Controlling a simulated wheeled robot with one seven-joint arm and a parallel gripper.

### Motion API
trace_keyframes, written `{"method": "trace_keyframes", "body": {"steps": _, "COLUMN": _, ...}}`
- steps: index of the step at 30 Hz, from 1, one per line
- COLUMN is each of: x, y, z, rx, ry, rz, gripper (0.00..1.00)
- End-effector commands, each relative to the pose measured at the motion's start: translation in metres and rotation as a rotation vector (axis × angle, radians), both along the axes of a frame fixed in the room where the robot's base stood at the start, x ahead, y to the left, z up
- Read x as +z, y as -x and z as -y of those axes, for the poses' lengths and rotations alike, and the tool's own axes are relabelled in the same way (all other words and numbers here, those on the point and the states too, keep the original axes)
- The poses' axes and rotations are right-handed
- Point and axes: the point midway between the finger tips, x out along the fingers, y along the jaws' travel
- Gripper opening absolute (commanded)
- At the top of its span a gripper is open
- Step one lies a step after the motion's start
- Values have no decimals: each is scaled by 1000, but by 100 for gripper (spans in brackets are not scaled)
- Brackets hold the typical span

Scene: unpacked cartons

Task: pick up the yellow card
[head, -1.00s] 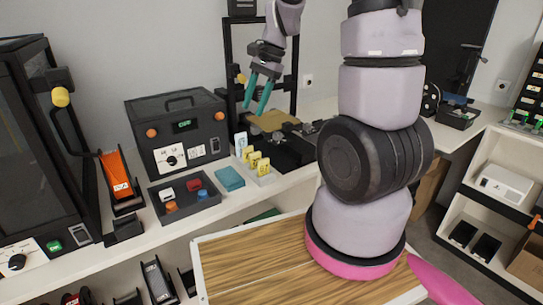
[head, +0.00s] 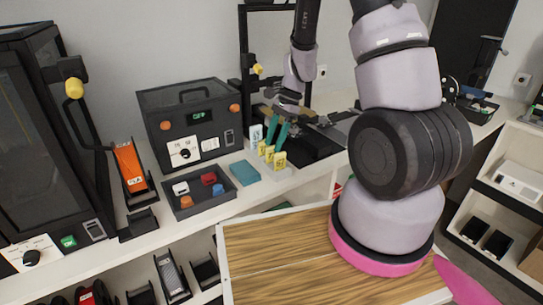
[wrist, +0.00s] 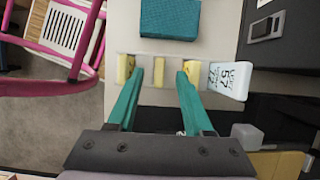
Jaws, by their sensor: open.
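Three small yellow cards stand upright in a row, at the left (head: 262,147), middle (head: 269,154) and right (head: 280,160) in the head view. A taller white card (head: 256,136) with print stands at the row's left end; it shows in the wrist view (wrist: 229,80) too. My gripper (head: 276,135) is open, pointing down over the row. In the wrist view its teal fingertips (wrist: 160,74) lie either side of the middle yellow card (wrist: 159,67). The fingers partly overlap the outer yellow cards (wrist: 126,68) (wrist: 190,66). I cannot tell whether they touch anything.
A teal block (head: 244,173) lies beside the row on the white counter. A dark tray (head: 198,190) holds red, white, blue and orange pieces. A black box with dials (head: 187,125) stands behind it. Dark equipment (head: 318,140) stands close to the right of the cards.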

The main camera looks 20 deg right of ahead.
Motion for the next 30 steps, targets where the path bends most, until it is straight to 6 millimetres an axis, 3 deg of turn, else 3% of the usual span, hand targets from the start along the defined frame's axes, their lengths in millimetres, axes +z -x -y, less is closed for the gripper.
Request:
{"method": "trace_keyframes", "body": {"steps": 6, "x": -27, "y": 4, "z": -10, "rx": 0, "ry": 0, "rz": -1, "gripper": 51}}
{"method": "trace_keyframes", "body": {"steps": 14, "x": -29, "y": 4, "z": -11, "rx": 1, "ry": 0, "rz": 0, "gripper": 51}}
{"method": "trace_keyframes", "body": {"steps": 18, "x": -29, "y": 4, "z": -11, "rx": 1, "ry": 0, "rz": 0, "gripper": 2}}
{"method": "trace_keyframes", "body": {"steps": 30, "x": -25, "y": 4, "z": -11, "rx": 1, "ry": 0, "rz": 3, "gripper": 0}}
